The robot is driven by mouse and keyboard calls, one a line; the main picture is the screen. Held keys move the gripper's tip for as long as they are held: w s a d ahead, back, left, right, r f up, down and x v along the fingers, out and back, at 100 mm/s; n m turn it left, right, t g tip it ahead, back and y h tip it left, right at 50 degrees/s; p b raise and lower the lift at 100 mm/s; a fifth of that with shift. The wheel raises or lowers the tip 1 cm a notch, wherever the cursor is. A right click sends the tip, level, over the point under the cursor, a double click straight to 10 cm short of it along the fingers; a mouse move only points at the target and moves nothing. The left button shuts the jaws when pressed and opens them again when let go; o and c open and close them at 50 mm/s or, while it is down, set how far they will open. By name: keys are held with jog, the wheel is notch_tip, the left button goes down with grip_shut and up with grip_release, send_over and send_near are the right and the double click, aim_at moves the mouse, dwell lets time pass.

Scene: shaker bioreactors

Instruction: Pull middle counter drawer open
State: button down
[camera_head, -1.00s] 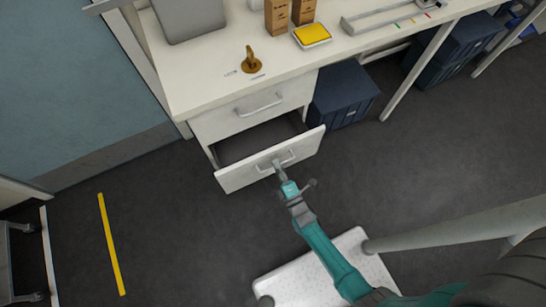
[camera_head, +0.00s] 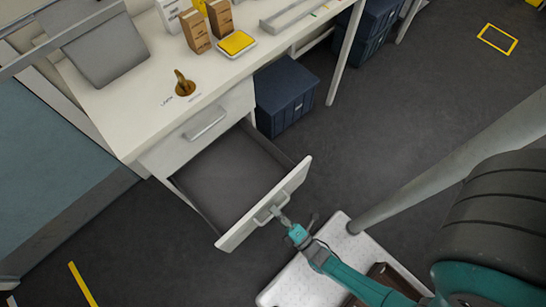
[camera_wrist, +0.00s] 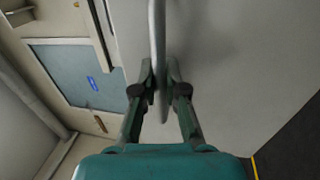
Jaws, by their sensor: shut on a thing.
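The middle counter drawer (camera_head: 232,180) is pulled far out below a shut upper drawer (camera_head: 185,135) and looks empty inside. Its white front carries a grey bar handle (camera_head: 270,208). My gripper (camera_head: 282,218) is at this handle. In the wrist view the handle (camera_wrist: 157,45) runs upright between the two fingers of my gripper (camera_wrist: 160,85), which are shut on it. The drawer front (camera_wrist: 240,60) fills the right of that view.
The white counter (camera_head: 130,110) holds a grey device (camera_head: 100,48), brown boxes (camera_head: 196,32) and a yellow-topped tray (camera_head: 237,43). A dark blue bin (camera_head: 286,95) stands on the floor right of the drawers.

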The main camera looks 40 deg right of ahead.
jog(key=c, duration=1.2)
grip_release()
